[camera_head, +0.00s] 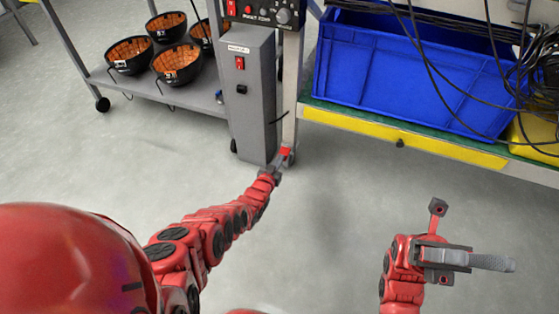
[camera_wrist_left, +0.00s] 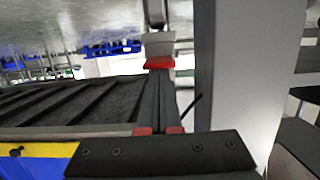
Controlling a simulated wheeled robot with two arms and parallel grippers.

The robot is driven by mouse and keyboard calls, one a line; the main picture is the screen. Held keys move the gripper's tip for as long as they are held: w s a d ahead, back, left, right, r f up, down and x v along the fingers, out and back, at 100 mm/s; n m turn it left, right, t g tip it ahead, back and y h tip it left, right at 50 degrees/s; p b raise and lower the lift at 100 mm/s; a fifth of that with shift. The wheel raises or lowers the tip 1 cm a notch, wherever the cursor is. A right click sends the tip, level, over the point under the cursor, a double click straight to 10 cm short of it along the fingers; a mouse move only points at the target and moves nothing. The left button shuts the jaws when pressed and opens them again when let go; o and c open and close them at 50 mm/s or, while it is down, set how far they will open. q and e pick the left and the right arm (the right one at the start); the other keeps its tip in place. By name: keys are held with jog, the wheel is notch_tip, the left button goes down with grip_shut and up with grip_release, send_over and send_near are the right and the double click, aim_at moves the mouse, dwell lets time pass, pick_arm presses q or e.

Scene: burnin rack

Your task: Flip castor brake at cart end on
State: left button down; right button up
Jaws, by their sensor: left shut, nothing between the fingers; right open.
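The castor brake shows as a small red pedal (camera_head: 286,152) at the foot of the grey upright post, at the end of the cart. In the left wrist view the red pedal (camera_wrist_left: 159,63) sits under a pale grey castor part (camera_wrist_left: 158,45). My left gripper (camera_head: 277,171) is shut and empty, reaching low to the pedal. Its dark fingers (camera_wrist_left: 159,80) point straight at the pedal and their tips overlap its lower edge; I cannot tell whether they touch. My right gripper (camera_head: 462,257) is open and empty, above bare floor at the lower right.
A grey cabinet (camera_head: 249,100) with a red switch stands just left of the post. A blue bin (camera_head: 400,75) sits on a yellow-edged shelf (camera_head: 400,137) to the right, with loose black cables. A shelf (camera_head: 190,95) with baskets is at left. The floor in front is clear.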

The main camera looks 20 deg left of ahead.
pick_arm(q)
jog(key=shift+s+f+b, duration=0.15)
jog(key=shift+f+b, duration=0.65)
jog(key=shift+f, duration=0.25)
pick_arm(e)
jog(key=s+d+r+n+t+h, duration=0.3)
jog(key=s+n+t+h, duration=0.3)
jog(key=h, duration=0.4)
jog(key=shift+s+d+n, duration=0.3)
jog(key=shift+d+n, duration=0.25)
jog(key=shift+n, duration=0.15)
jog(key=shift+r, duration=0.1)
